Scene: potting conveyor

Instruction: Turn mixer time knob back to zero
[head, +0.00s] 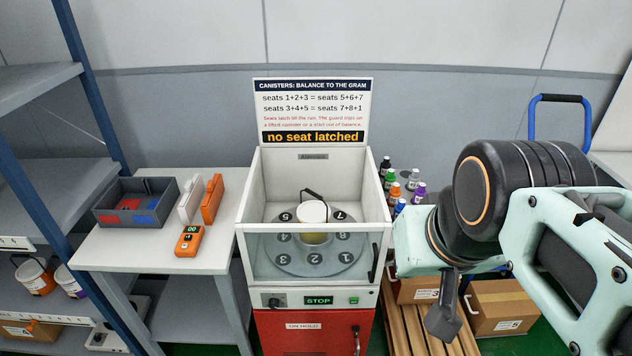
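The mixer is a white cabinet (378,235) with a clear front over a grey turntable of numbered seats. Its lower panel has a dark knob (278,301) at the left, which I take for the time knob; its pointer setting is too small to read. A display (318,300) beside it shows STOP in green. A white pail (313,212) with a dark handle stands on or above the turntable. My gripper (443,322) hangs in front and right of the mixer, apart from the knob, pointing down. Its fingers overlap in this view, so its opening is unclear.
A sign (312,112) above the mixer reads "no seat latched". A red front (310,335) is below the panel. A white table (150,245) with a grey bin (103,213) stands left. Bottles (391,190), a wooden slatted stand (400,322) and cardboard boxes (503,300) are right.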

